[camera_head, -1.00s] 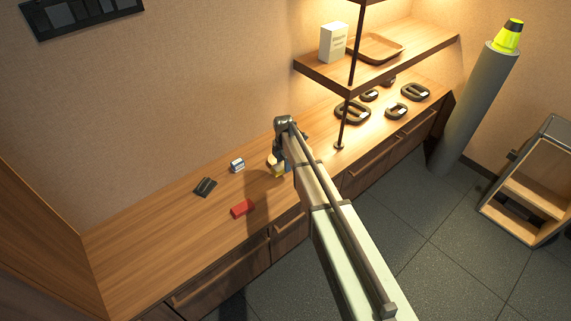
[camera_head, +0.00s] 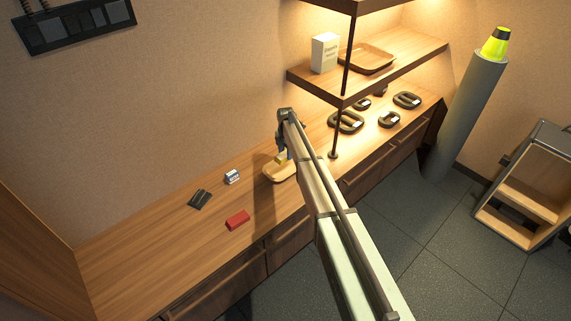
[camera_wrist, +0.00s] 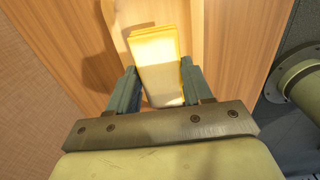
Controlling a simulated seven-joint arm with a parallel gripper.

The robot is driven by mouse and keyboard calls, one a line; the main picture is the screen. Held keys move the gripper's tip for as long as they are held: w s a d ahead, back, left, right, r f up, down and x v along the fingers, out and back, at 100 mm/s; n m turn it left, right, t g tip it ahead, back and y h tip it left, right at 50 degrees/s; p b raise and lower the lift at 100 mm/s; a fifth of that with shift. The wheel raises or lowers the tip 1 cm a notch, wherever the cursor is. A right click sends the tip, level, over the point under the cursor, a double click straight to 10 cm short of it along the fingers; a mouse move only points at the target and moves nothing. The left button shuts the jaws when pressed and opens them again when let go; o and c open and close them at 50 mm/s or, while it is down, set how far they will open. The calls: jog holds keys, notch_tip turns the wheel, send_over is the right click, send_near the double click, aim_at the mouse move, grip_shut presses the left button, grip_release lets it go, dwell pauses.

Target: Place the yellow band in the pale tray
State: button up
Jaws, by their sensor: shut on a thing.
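The yellow band (camera_head: 281,158), a small yellow block-like piece, is in my gripper (camera_head: 283,148) over the pale tray (camera_head: 270,176) on the wooden counter. In the wrist view the band (camera_wrist: 156,62) stands between the two fingers of my gripper (camera_wrist: 158,78), which are shut on it. Its top face looks bright and washed out. Part of the pale tray (camera_wrist: 190,14) shows behind it. The arm hides the tray's right side in the head view. I cannot tell whether the band touches the tray floor.
On the counter left of the tray lie a blue-and-white block (camera_head: 232,177), a black item (camera_head: 199,199) and a red block (camera_head: 237,220). Several dark rings (camera_head: 346,122) lie to the right, beyond a shelf post (camera_head: 335,140). A shelf (camera_head: 400,70) hangs above them.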

aim_at(286, 168)
jog(key=shift+f, duration=3.3)
jog(key=shift+f, duration=0.2)
jog(key=o, duration=0.8)
jog(key=shift+c, duration=0.2)
jog(key=shift+r, duration=0.15)
notch_tip(286, 168, up, 12)
jog(key=shift+r, duration=0.1)
